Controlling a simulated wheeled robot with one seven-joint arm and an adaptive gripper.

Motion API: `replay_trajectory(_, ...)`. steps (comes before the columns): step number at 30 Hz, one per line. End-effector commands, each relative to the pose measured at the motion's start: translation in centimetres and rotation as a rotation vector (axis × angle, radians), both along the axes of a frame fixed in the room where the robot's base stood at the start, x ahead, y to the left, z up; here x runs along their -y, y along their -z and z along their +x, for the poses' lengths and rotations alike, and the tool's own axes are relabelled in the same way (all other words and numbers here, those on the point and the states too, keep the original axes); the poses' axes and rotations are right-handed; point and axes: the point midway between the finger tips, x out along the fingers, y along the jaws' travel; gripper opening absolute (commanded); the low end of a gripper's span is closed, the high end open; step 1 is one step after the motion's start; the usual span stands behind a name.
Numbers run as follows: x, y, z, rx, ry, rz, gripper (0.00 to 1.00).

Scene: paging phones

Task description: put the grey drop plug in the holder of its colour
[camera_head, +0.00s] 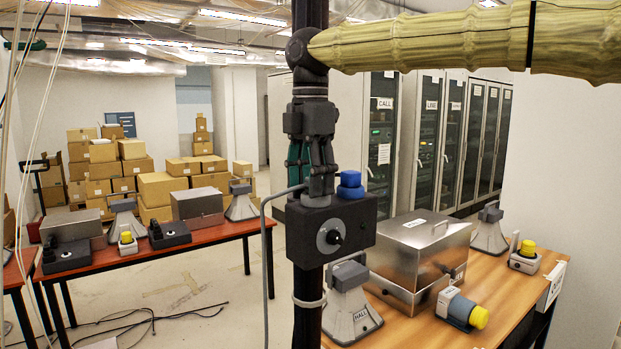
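My gripper (320,188) points straight down at the top of a black box (333,228) with a round dial, which stands in front of a dark upright. The fingers are close together and their tips meet the box top. Whether something is between them is too dark to tell. A grey cable (266,240) arches up from the lower left and ends beside the fingertips. A grey drop plug at its end is not clearly visible. A blue piece (350,186) sits on the box top just right of the fingers.
The right table (505,300) bears a metal case (418,250), grey horn units (350,308) and yellow-capped devices (462,310). The left table (235,228) holds black boxes, metal cases and horns. Cartons and cabinets stand behind. Cables lie on the open floor.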

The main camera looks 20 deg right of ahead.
Motion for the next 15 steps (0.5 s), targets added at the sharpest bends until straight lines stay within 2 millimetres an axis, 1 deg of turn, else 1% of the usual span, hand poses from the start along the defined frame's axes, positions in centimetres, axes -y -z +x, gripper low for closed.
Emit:
replay_trajectory(9,0.0,-0.2,0.0,0.001,0.000,0.000,0.53)
replay_trajectory(12,0.0,-0.7,0.0,0.002,0.001,0.001,0.53)
replay_trajectory(15,0.0,-1.9,0.1,0.004,0.002,-0.001,0.53)
